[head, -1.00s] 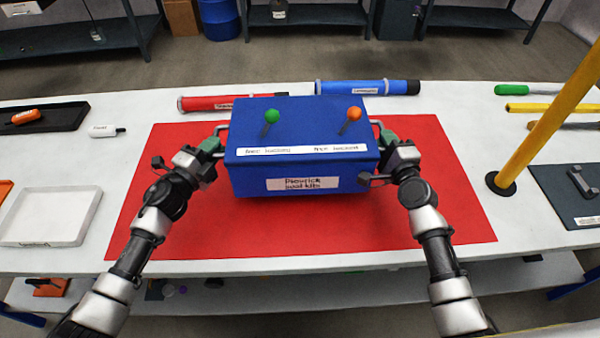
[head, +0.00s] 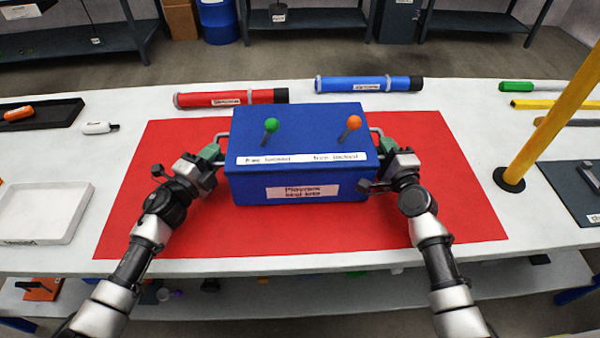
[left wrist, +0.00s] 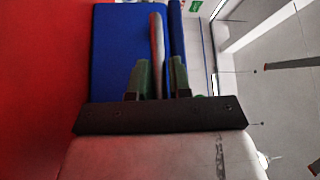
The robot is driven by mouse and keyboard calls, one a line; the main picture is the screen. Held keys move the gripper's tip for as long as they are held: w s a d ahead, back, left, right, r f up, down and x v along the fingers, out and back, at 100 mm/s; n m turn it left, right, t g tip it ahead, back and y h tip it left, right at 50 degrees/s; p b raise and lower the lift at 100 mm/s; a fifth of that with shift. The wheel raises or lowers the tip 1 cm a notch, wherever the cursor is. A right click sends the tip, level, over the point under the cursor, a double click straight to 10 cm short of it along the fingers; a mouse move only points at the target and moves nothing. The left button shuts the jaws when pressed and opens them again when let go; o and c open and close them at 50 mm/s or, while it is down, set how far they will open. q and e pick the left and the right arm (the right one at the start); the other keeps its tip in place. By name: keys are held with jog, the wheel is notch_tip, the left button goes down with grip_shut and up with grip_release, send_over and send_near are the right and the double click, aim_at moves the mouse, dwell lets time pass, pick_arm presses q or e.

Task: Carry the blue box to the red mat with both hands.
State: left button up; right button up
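The blue box (head: 300,172), with a green knob (head: 270,125) and an orange knob (head: 353,122) on its lid, is level and over the middle of the red mat (head: 160,225). I cannot tell whether its underside touches the mat. My left gripper (head: 212,152) is at the box's left handle. In the left wrist view its green fingers (left wrist: 160,80) stand on either side of the pale handle bar (left wrist: 157,42), closed around it. My right gripper (head: 387,146) is at the right handle (head: 376,131), its fingertips partly hidden, apparently shut on it.
A red tube (head: 230,98) and a blue tube (head: 368,84) lie behind the mat. A yellow post (head: 550,120) stands at the right. A white tray (head: 42,212) and a dark tray (head: 62,113) are at the left. The mat around the box is clear.

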pick_arm(q)
jog(key=o, duration=0.4)
jog(key=shift+s+r, duration=0.1)
jog(key=shift+r, duration=0.05)
jog(key=shift+c, duration=0.2)
pick_arm(e)
jog(key=o, duration=0.3)
jog(key=shift+s+r, duration=0.1)
jog(key=shift+r, duration=0.05)
jog(key=shift+o, duration=0.2)
pick_arm(q)
jog(key=shift+s+a, duration=0.2)
jog(key=shift+s, duration=0.05)
jog(key=v, duration=1.1)
jog(key=shift+s+a, duration=0.1)
jog(key=shift+s, duration=0.05)
pick_arm(e)
jog(key=shift+s, duration=0.15)
jog(key=s, duration=0.3)
jog(key=s+d, duration=0.1)
jog(key=s, duration=0.3)
jog(key=s+d, duration=0.1)
jog(key=s, duration=0.3)
jog(key=shift+s+d+f, duration=0.15)
jog(key=shift+s+f, duration=0.1)
